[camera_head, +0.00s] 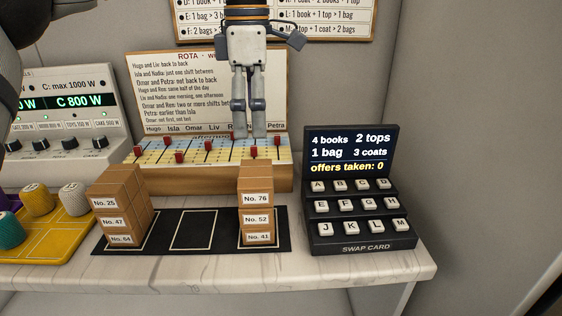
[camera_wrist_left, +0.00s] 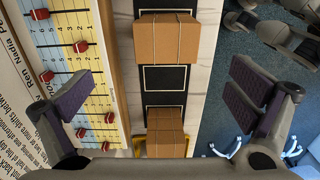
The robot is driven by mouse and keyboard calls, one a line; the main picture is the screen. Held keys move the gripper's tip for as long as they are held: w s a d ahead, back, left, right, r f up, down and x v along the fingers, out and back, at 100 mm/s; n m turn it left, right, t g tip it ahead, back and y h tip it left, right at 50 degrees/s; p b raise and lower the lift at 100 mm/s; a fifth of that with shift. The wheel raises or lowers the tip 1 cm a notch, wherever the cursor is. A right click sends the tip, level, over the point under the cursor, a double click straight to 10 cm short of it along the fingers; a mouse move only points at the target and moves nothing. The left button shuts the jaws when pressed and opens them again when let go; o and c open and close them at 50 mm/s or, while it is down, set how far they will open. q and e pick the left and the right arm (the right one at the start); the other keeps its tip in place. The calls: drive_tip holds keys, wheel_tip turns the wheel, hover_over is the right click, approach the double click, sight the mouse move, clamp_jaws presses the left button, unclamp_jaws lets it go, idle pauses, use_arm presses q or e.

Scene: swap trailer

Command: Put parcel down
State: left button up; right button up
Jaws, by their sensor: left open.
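Two stacks of brown parcels stand on a black mat (camera_head: 276,216) with white outlined squares. The left stack (camera_head: 120,205) is labelled No. 25, No. 47 and No. 64 from the top. The right stack (camera_head: 256,205) reads No. 76, No. 52 and No. 41. The middle square (camera_head: 193,230) is bare. My left gripper (camera_head: 249,122) hangs above the right stack, with a gap below its fingertips. In the wrist view the left gripper (camera_wrist_left: 165,95) is wide open and empty; the right stack (camera_wrist_left: 165,40) and left stack (camera_wrist_left: 165,130) show beyond its fingers.
The rota board (camera_head: 205,150) with red pegs stands behind the mat. A swap card console (camera_head: 360,195) stands at right. A yellow tray (camera_head: 62,243) with coloured pieces and a power panel (camera_head: 65,115) are at left. The counter front (camera_head: 215,272) is bare.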

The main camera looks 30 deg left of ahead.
use_arm(q)
hover_over(253, 172)
drive_tip(key=f, duration=0.3)
drive_tip(key=s+f, duration=0.1)
drive_tip(key=f, duration=0.1)
drive_tip(key=shift+a, duration=0.1)
drive_tip(key=f, duration=0.6)
drive_tip(key=shift+w+f, duration=0.25)
drive_tip(key=shift+w, duration=0.15)
drive_tip(key=c, duration=1.4)
drive_tip(key=shift+r, duration=0.1)
